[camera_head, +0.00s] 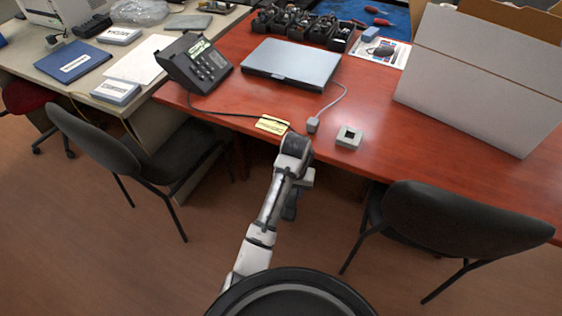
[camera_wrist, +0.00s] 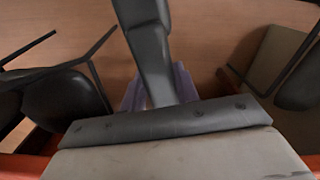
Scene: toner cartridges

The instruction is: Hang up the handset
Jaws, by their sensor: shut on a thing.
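The black desk phone (camera_head: 194,63) stands on the red table near its left end. Its buttons and small screen show, and the cradle at its left side looks empty. A dark cord (camera_head: 225,113) runs from it across the table to the front edge, behind my arm. The dark handset (camera_head: 290,207) hangs below the table's front edge in my gripper (camera_head: 300,182). In the wrist view my gripper (camera_wrist: 159,90) has its pale fingers on both sides of the handset (camera_wrist: 150,45), which extends away over the floor. The handset's near end is hidden.
A closed laptop (camera_head: 291,64) lies right of the phone. A yellow note (camera_head: 272,125), a grey plug (camera_head: 312,125) and a small grey box (camera_head: 349,137) lie near the front edge. A large carton (camera_head: 485,85) stands right. Chairs (camera_head: 140,160) (camera_head: 455,220) flank my arm.

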